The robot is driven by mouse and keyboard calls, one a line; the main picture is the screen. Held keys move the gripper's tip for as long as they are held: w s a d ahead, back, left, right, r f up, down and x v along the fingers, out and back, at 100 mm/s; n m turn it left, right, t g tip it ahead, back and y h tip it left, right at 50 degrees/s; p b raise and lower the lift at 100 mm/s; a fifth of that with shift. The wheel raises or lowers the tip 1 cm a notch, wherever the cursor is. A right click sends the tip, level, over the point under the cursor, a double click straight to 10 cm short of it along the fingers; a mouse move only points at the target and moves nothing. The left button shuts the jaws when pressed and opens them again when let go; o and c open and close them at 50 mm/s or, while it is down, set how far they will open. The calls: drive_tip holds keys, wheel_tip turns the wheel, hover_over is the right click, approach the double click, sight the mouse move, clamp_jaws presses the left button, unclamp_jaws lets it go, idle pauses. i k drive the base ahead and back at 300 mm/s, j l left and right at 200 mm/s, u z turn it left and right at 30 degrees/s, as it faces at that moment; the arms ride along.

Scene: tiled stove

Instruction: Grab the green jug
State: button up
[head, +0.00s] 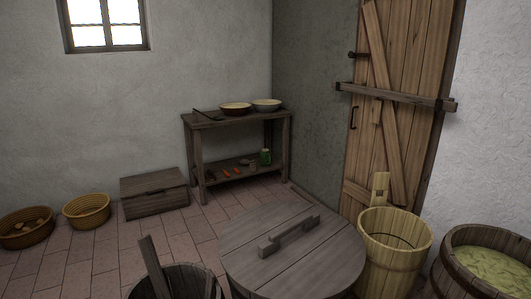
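The green jug (265,157) stands upright on the lower shelf of a wooden side table (236,120) against the far wall, towards the right end of that shelf. It is small in the head view and its handle cannot be made out clearly. My gripper is not in view.
Two bowls (236,107) sit on the tabletop, and orange carrots (227,173) lie left of the jug. A chest (154,193) and baskets (87,209) stand left. A lidded barrel (290,250), a wooden bucket (394,243) and a tub (487,262) fill the foreground. Tiled floor (175,235) is open before the chest.

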sight(264, 155)
drive_tip(key=i+j+u, duration=0.25)
drive_tip(key=j+u, duration=0.15)
drive_tip(key=i+j+u, duration=0.4)
drive_tip(key=j, duration=0.15)
drive_tip(key=i+j+u, duration=0.25)
drive_tip(key=u, duration=0.2)
drive_tip(key=i+j+u, duration=0.55)
drive_tip(key=i, duration=0.2)
drive_tip(key=i+u, duration=0.25)
drive_tip(key=i+z, duration=0.35)
drive_tip(key=i, duration=0.35)
drive_tip(key=i+j+z, duration=0.2)
drive_tip(key=i+z, duration=0.2)
drive_tip(key=i, duration=0.3)
drive_tip(key=i+l+z, duration=0.1)
drive_tip(key=i+z, duration=0.4)
drive_tip(key=i+j+z, duration=0.2)
drive_tip(key=i+z, duration=0.25)
drive_tip(key=i, duration=0.15)
drive_tip(key=i+l+z, duration=0.1)
drive_tip(key=i+z, duration=0.5)
drive_tip(key=z, duration=0.25)
drive_tip(key=i+j+z, duration=0.1)
drive_tip(key=i+z, duration=0.3)
drive_tip(key=i+l+z, duration=0.15)
drive_tip(key=i+z, duration=0.2)
drive_tip(key=i+l+z, duration=0.1)
drive_tip(key=i+z, duration=0.15)
drive_tip(key=z, duration=0.15)
drive_tip(key=i+z, duration=0.35)
